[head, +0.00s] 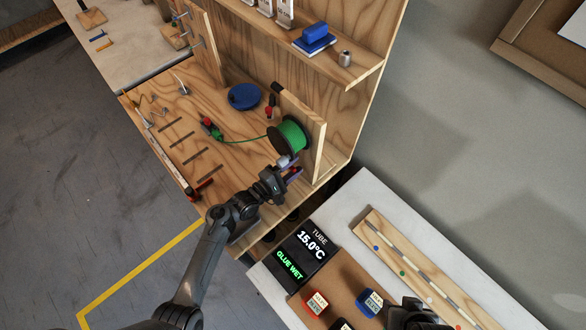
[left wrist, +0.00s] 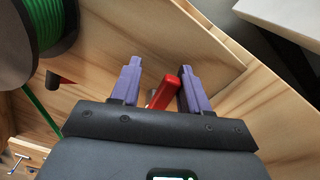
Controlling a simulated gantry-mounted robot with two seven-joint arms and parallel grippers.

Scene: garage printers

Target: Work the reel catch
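A reel of green filament (head: 290,137) with dark flanges hangs on an upright wooden board, and its edge also shows in the left wrist view (left wrist: 45,22). A red lever on a pale pivot, which looks like the reel catch (left wrist: 164,92), shows below the reel in the left wrist view. My left gripper (head: 290,168) is at the board just below the reel. Its purple fingers (left wrist: 160,82) are apart, with the lever between them, closer to the right finger. I cannot tell whether they touch. A dark part of my right arm (head: 415,315) shows at the bottom edge; its fingers are not visible.
A green strand runs from the reel to a green and red tool (head: 211,129) on the slotted wooden bench. A blue disc (head: 243,97) lies behind. A shelf (head: 350,72) overhangs. A dark display (head: 300,252) reads "TUBE 15.0°C GLUE WET" on the front table.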

